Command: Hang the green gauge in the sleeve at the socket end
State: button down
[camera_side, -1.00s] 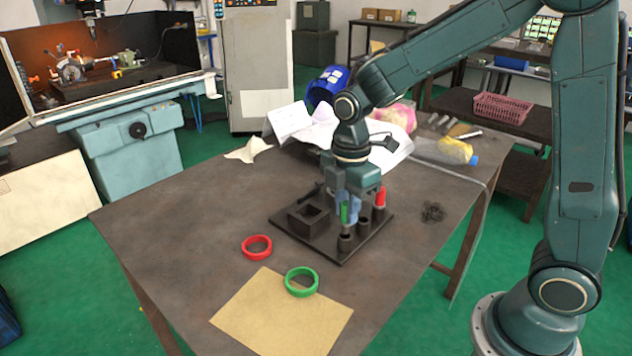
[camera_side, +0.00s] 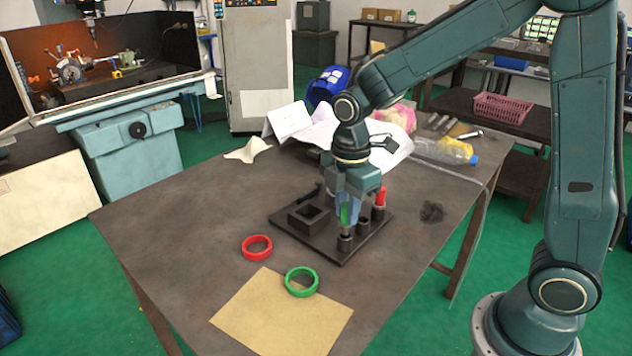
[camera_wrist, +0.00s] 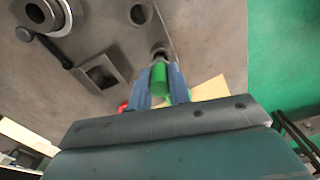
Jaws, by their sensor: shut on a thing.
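My gripper (camera_side: 346,218) is shut on the green gauge (camera_side: 344,214), with blue fingers on either side of it. In the wrist view the gauge (camera_wrist: 160,77) stands between the fingertips. The gauge is upright at the front sleeve (camera_side: 345,243) on the dark base plate (camera_side: 327,250). Its lower end is at that sleeve; how deep it sits I cannot tell. The middle sleeve (camera_side: 363,227) is partly hidden behind my fingers. A red gauge (camera_side: 380,196) stands upright in the rear right sleeve (camera_side: 378,214).
A block with a square opening (camera_side: 302,221) sits on the plate's left, with a dark handle (camera_side: 309,193) behind it. A red ring (camera_side: 257,248) and a green ring (camera_side: 301,282) lie in front, near a tan sheet (camera_side: 270,318). Dark shavings (camera_side: 432,211) lie to the right.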

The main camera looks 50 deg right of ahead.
jog(key=shift+f, duration=1.5)
dwell(0.7)
jog(key=c, duration=1.2)
grip_release()
notch_tip(320, 180, up, 14)
jog(key=shift+f, duration=0.1)
jog(key=shift+s, duration=0.1)
jog(key=s+d+r+m+t, duration=0.2)
jog(key=s+m+t, duration=0.3)
jog(key=s+m, duration=1)
jog(key=shift+s+d+m+t, duration=0.2)
jog(key=shift+s+m+t, duration=0.15)
jog(key=shift+s, duration=0.85)
